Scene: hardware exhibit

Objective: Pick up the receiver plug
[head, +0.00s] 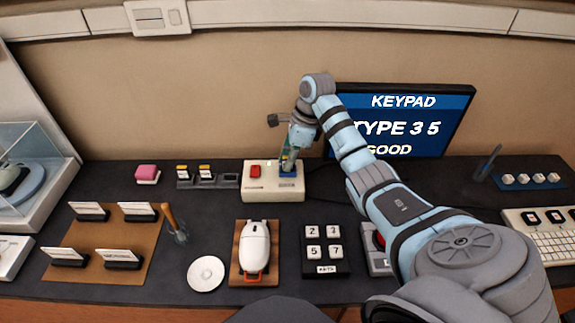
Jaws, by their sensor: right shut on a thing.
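My right gripper (289,164) reaches down over the right part of a white box (268,190) with a red button (255,171) at the back of the table. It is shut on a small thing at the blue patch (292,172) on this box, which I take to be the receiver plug. The fingers hide most of the plug. I cannot tell whether it is seated in the box or just clear of it. My left gripper is not in view.
A white mouse (255,248) on a brown pad, a white disc (206,273) and a number keypad (324,250) lie in front. Black holders (206,178) stand left of the box. A screen (405,122) reading "KEYPAD TYPE 3 5 GOOD" stands behind my right arm.

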